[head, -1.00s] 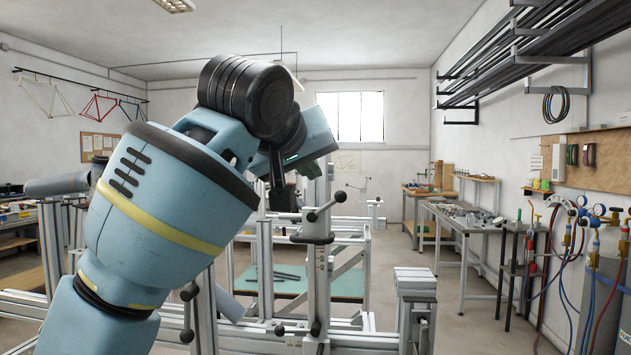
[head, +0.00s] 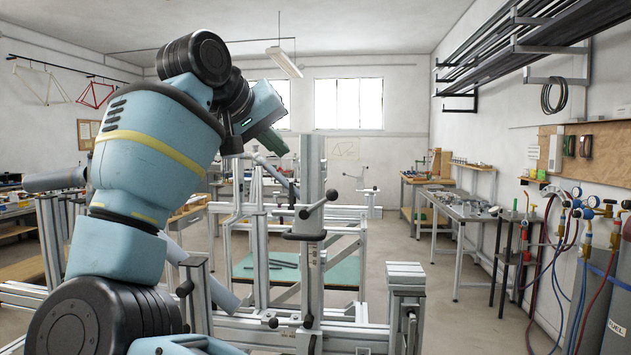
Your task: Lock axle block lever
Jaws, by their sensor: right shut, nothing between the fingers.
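A lever with black knobs (head: 318,205) sits on an upright grey post (head: 312,165) of the frame jig, slanting up to the right. A dark clamp piece lies just below it. Other black-knobbed levers show lower on the jig, one at the left (head: 185,288) and one low on the post (head: 308,322). I cannot tell which lever belongs to the axle block. My right gripper (head: 232,146) is shut and empty, pointing down, up and to the left of the post's lever and apart from it. My left gripper is out of view.
My right arm fills the left of the view. A grey stand with a ribbed top (head: 406,272) rises right of the post. A green-topped table (head: 340,272) is behind the jig. Workbenches and gas hoses line the right wall, with open floor before them.

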